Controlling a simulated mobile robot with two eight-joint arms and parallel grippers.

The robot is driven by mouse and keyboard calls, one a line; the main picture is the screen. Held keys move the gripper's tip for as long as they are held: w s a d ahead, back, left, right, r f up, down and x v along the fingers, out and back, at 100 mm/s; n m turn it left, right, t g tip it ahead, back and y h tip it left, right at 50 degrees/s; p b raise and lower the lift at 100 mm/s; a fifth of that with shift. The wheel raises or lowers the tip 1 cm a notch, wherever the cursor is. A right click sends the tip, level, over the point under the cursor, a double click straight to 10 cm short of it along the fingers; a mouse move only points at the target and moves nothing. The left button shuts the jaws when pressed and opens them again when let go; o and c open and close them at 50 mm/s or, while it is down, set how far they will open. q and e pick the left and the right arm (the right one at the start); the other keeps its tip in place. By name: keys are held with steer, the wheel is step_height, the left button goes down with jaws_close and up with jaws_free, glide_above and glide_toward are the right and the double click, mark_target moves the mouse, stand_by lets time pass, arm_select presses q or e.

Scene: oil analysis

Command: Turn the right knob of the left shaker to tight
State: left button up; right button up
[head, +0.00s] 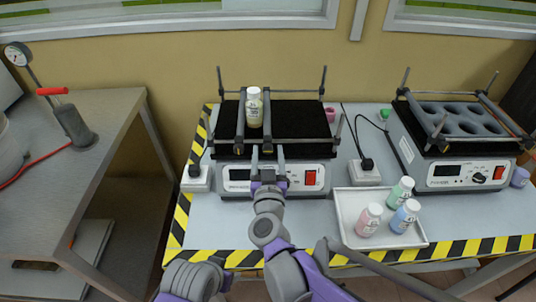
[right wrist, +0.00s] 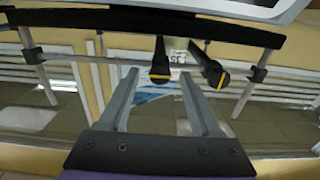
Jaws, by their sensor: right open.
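The left shaker (head: 278,178) stands on the table with a black platform and two clamp bars. A bottle with a white cap (head: 254,108) stands upright between the bars. My right gripper (head: 268,163) is open at the shaker's front, at the near end of the right bar. In the right wrist view, which looks upside down, the right knob (right wrist: 160,72) is black with a yellow mark. It lies between the open fingertips (right wrist: 158,76); contact cannot be told. The left knob (right wrist: 212,74) is outside the fingers, at the picture's right. My left gripper is not in view.
A white tray (head: 343,222) with several small bottles stands right of my right arm. A second shaker (head: 455,174) stands at the right. Power sockets (head: 197,180) flank the left shaker. Another table (head: 60,170) is at the left, across a gap.

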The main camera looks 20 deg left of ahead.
jaws_close()
stand_by(0.3)
steer(key=shift+m, duration=0.3)
steer(key=m, duration=0.3)
steer(key=shift+d+p, duration=0.1)
steer(key=shift+p, duration=0.2)
steer(key=m, duration=0.5)
steer(key=m+p, duration=0.1)
steer(key=m, duration=0.3)
steer(key=shift+f, duration=0.1)
steer(key=m, duration=0.5)
steer(key=shift+m, duration=0.3)
